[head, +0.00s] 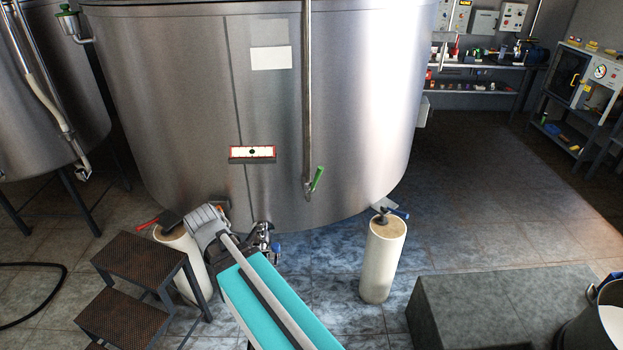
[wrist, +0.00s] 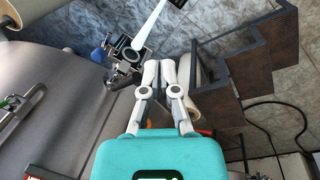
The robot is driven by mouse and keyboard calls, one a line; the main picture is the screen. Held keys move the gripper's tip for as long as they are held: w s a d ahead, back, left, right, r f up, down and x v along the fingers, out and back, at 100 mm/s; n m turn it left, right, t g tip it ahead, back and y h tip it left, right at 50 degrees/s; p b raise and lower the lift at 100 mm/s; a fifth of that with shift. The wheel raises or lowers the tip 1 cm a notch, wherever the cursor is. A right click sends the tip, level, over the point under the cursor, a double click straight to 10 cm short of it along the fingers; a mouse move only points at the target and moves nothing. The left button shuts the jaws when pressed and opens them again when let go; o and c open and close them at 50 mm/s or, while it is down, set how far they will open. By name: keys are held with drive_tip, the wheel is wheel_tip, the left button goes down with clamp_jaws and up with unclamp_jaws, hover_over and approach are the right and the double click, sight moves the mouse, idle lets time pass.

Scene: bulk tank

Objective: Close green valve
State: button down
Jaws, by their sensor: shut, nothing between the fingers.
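The green valve handle (head: 317,179) sits at the lower end of a vertical pipe (head: 307,90) on the front of the large steel tank. It tilts up and to the right from the pipe end. In the head view my arm reaches in low, to the left of and below the green handle; I cannot make out the fingertips there.
A metal outlet fitting (wrist: 125,57) with a blue handle is beyond my fingers. A red handle (head: 148,223) and a white pillar (head: 383,262) stand under the tank. Brown steps (head: 140,258) are at left, a grey block (head: 500,305) at right. Floor behind right is clear.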

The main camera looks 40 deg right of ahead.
sight(316, 175)
drive_tip(key=w+d+r+h+b, duration=0.2)
drive_tip(key=w+d+r+h, duration=0.2)
drive_tip(key=d, duration=0.8)
drive_tip(key=w+d+r+m+g+h+b, duration=0.1)
drive_tip(key=w+d+r+h+b, duration=0.2)
drive_tip(key=w+d+h, duration=0.6)
drive_tip(key=d+r, duration=0.1)
drive_tip(key=d, duration=0.2)
drive_tip(key=shift+d+r+m+g, duration=0.25)
drive_tip(key=shift+r+m+g, duration=0.05)
drive_tip(key=shift+r, duration=0.05)
drive_tip(key=b+x, duration=0.3)
drive_tip(key=x, duration=1.1)
drive_tip(key=shift+r, duration=0.1)
drive_tip(key=shift+w+a, duration=0.1)
